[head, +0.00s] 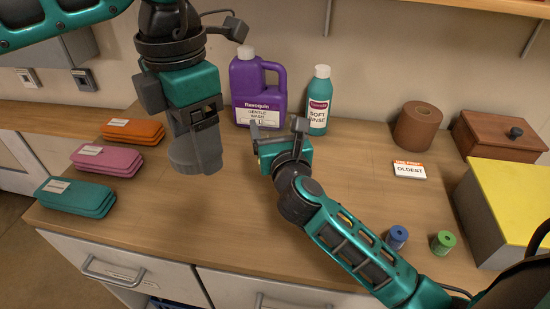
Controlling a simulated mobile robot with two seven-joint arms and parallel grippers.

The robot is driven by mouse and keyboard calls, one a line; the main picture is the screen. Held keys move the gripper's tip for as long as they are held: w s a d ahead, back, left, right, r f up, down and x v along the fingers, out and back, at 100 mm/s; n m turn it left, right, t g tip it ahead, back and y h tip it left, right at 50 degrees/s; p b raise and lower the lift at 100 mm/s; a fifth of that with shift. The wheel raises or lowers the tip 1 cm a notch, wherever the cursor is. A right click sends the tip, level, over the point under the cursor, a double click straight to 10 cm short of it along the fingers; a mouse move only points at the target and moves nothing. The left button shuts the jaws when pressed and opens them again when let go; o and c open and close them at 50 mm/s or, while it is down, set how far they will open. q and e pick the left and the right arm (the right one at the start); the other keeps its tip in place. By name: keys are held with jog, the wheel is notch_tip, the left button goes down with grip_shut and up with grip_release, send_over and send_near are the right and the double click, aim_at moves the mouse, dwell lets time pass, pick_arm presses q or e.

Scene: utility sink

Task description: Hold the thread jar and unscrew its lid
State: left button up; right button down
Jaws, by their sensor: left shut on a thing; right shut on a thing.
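My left gripper (197,130) points down above the counter, left of the purple bottle. It is shut on a grey, round, ribbed-looking piece (195,156); I cannot tell whether this is the thread jar or only its lid. My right gripper (278,128) reaches away from me, low over the middle of the counter, to the right of the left gripper and apart from the grey piece. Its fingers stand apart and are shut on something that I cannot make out. No other jar shows clearly.
A purple bottle (247,85) and a teal bottle (318,104) stand behind the grippers. Folded orange (132,133), pink (106,161) and green (75,197) cloths lie left. A blue spool (396,237), a green spool (443,242) and a yellow-topped box (508,208) are right.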

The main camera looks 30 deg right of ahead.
jog(key=shift+f+b, duration=1.05)
jog(key=shift+f, duration=2.1)
jog(key=shift+f, duration=0.2)
grip_release()
jog(key=shift+r, duration=0.1)
